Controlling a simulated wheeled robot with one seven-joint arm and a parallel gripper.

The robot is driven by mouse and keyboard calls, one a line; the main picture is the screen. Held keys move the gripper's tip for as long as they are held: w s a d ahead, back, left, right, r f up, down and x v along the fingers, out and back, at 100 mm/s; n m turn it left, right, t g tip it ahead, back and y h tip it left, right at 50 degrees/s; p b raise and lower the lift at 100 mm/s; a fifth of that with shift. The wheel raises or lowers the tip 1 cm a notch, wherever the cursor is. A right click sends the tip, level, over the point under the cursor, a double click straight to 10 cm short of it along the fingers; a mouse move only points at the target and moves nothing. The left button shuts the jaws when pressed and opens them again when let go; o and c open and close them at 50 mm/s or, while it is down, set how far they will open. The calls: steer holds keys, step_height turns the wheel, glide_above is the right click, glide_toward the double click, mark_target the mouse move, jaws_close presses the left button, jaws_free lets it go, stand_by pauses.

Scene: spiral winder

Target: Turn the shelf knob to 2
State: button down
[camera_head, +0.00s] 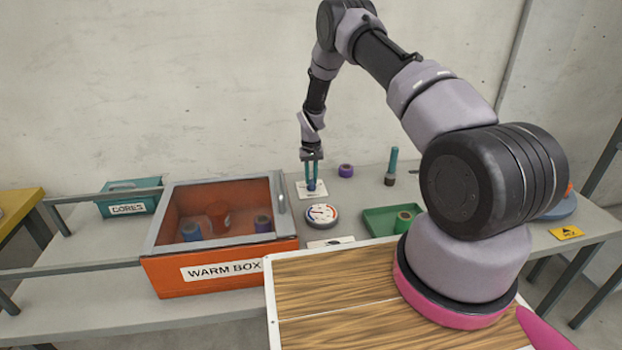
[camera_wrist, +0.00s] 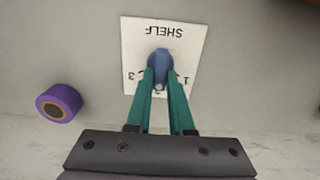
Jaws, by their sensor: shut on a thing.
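The shelf knob (camera_wrist: 160,60) is blue and sits on a white plate (camera_wrist: 138,40) marked SHELF, which appears upside down in the wrist view. The 3 shows left of the knob and the 1 right of it; a partly hidden mark lies between my fingers. My gripper (camera_wrist: 161,74) has its teal fingers closed on the knob from both sides. In the head view the knob (camera_head: 311,187) is under my gripper (camera_head: 312,180), on the plate (camera_head: 304,192) at the back of the bench. I cannot tell which number the knob's pointer faces.
A purple roll (camera_wrist: 59,102) lies beside the plate, clear of my fingers. A round dial (camera_head: 321,214) stands in front of the plate. An orange warm box (camera_head: 220,269) is to the left, and a green tray (camera_head: 376,222) is to the right. A teal-handled tool (camera_head: 393,164) stands behind the tray.

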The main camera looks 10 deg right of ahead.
mark_target(311, 180)
stand_by(0.4)
steer(key=c, duration=0.8)
jaws_free()
step_height(311, 180, up, 11)
